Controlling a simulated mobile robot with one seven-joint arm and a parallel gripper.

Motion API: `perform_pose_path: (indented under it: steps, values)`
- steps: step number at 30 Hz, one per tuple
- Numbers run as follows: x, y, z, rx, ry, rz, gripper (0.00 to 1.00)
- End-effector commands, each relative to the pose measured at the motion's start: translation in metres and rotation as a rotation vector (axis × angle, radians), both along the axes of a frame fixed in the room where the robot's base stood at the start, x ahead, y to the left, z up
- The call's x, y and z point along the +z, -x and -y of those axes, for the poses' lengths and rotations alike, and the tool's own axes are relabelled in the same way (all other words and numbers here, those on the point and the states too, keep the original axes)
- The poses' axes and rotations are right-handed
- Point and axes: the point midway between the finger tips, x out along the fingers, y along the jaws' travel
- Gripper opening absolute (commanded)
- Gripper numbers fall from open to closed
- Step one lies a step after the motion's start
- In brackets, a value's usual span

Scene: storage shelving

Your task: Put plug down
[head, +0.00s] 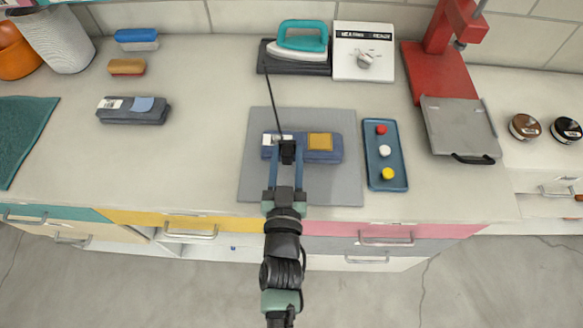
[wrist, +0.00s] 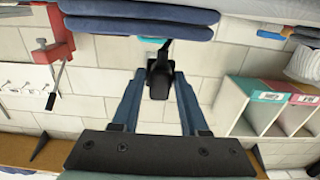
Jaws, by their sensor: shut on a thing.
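A black plug (head: 288,153) is held between the fingertips of my gripper (head: 286,158), over the folded blue jeans on the grey mat. In the wrist view the black plug (wrist: 160,76) sits between the two blue fingers of my gripper (wrist: 157,82). A thin dark cord (head: 274,102) runs from the plug back to the teal iron (head: 302,37). The iron stands on a dark rest at the back of the counter. I cannot tell whether the plug touches the jeans.
The folded jeans (head: 322,154) with a yellow patch lie on the grey mat (head: 260,185). A blue tray (head: 373,168) with red, white and yellow pieces is to the right. A white control box (head: 352,64) stands beside the iron. The red press (head: 430,60) is at right.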

Motion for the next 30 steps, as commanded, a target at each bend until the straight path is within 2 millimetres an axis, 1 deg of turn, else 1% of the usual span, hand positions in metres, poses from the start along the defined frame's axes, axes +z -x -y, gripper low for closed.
perform_pose_path:
  steps: [1, 5, 12, 15, 22, 26, 27, 29, 30]
  values:
    - [-0.009, 0.0, -0.001, 0.003, 0.0, 0.0, 0.0]
    - [-0.019, 0.0, 0.0, 0.0, 0.0, 0.001, 0.0]
    - [-0.054, 0.0, 0.0, 0.001, 0.0, 0.0, 0.0]
    - [-0.058, 0.0, 0.0, 0.0, -0.001, 0.002, 0.0]
    - [-0.058, 0.0, 0.0, -0.001, -0.001, 0.003, 0.0]
    - [-0.063, 0.0, 0.0, -0.001, -0.001, 0.002, 0.0]
    - [-0.061, 0.0, 0.0, -0.001, -0.001, 0.002, 0.49]
    - [-0.061, 0.0, 0.0, -0.001, -0.001, 0.001, 0.6]
    - [-0.061, 0.0, 0.0, -0.001, -0.001, 0.001, 0.67]
